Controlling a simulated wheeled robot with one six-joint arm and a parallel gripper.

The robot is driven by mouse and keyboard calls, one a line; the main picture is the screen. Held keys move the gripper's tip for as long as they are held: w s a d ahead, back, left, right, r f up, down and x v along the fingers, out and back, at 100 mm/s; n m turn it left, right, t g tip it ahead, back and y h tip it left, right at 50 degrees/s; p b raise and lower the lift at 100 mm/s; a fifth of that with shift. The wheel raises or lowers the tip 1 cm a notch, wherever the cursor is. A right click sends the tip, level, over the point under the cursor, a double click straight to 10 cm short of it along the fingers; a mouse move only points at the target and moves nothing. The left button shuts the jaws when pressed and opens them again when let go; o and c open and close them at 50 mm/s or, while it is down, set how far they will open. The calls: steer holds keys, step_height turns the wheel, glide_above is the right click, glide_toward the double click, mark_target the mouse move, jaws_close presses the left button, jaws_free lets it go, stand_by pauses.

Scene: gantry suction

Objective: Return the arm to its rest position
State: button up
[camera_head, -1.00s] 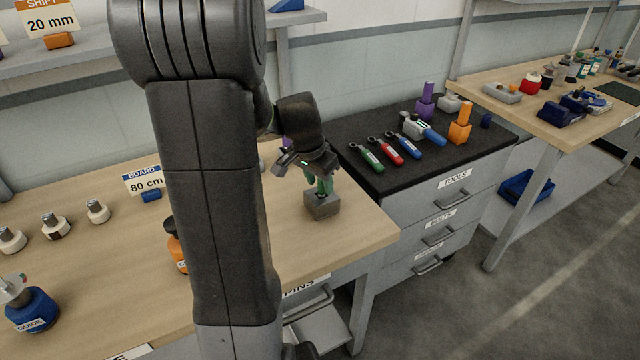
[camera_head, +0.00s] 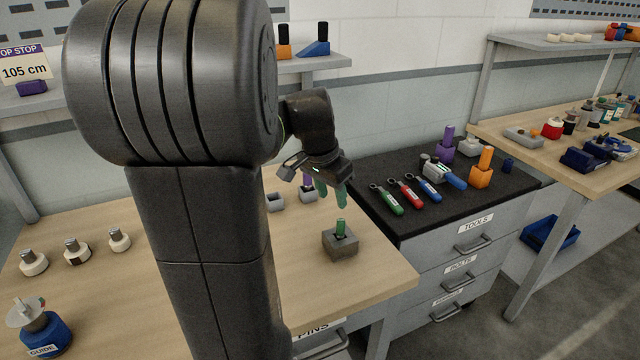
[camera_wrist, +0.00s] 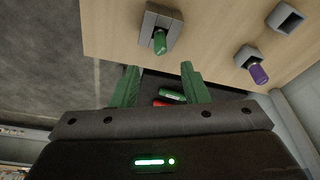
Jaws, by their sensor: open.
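My gripper (camera_head: 338,190) is open and empty, in the air above the right end of the wooden bench (camera_head: 375,275). In the wrist view its two green fingers (camera_wrist: 158,86) stand apart with nothing between them. A green pin (camera_head: 340,228) stands upright in a grey block (camera_head: 341,244) just below the gripper; the block also shows in the wrist view (camera_wrist: 152,24). My arm's large dark links cover the middle left of the head view and hide part of the bench.
A dark-topped tool cabinet (camera_head: 420,222) stands right of the bench, with green, red and blue-handled tools. A purple pin (camera_wrist: 258,74) sits in another grey block behind. A shelf (camera_head: 315,64) hangs at the back.

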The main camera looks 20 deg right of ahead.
mark_target(339, 221)
steer(key=x, duration=1.3)
steer(key=shift+a+b, duration=0.1)
steer(key=shift+b, duration=0.3)
steer(key=shift+r+p, duration=0.75)
steer(key=shift+r, duration=0.15)
steer(key=shift+r+p, duration=0.45)
steer(key=shift+r, duration=0.35)
